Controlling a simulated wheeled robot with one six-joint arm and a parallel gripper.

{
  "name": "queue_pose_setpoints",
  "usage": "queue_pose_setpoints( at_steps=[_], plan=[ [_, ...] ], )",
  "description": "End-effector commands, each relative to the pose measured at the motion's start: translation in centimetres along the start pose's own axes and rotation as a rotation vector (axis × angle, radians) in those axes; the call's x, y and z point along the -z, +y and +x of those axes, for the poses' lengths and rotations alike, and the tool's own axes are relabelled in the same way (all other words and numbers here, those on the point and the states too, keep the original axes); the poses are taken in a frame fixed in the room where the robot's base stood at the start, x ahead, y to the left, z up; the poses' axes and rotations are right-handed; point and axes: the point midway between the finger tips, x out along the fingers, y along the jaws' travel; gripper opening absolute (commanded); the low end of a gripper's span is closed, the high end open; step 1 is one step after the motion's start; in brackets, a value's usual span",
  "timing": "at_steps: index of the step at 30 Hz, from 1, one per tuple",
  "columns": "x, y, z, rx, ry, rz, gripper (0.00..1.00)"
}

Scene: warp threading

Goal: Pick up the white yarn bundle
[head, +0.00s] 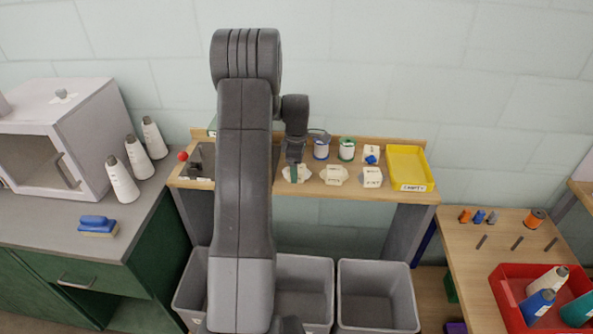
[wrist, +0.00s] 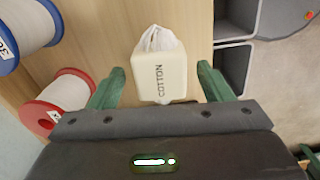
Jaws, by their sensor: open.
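A white yarn bundle (wrist: 158,40) shows in the wrist view at the top middle, gathered at the far end of a cream block (wrist: 160,80) marked COTTON. My gripper (wrist: 157,78) is open, with one green finger to the left of the block and one to the right. Gaps show between the fingers and the block. In the head view my gripper (head: 295,172) is low over the wooden bench, at the leftmost of a front row of pale pieces. It partly hides that piece there, and I cannot read its label in that view.
A blue-rimmed spool (head: 321,147) and a green-rimmed spool (head: 347,150) stand behind. Pale pieces (head: 334,175) sit to the right, then a yellow tray (head: 408,165). A red-rimmed spool (wrist: 62,98) is close left in the wrist view. Grey bins (head: 377,295) stand below the bench.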

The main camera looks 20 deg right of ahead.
Motion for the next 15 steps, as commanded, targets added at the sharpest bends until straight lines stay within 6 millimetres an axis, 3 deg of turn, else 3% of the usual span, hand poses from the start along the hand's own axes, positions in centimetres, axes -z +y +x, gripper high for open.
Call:
queue_pose_setpoints(
  at_steps=[4,11,15],
  plan=[
    [-0.01,-0.08,1.24,0.002,0.0,0.0,0.73],
    [0.0,-0.05,1.39,0.0,0.0,0.0,0.73],
    [0.0,-0.04,1.37,0.0,0.0,0.0,0.45]
  ],
)
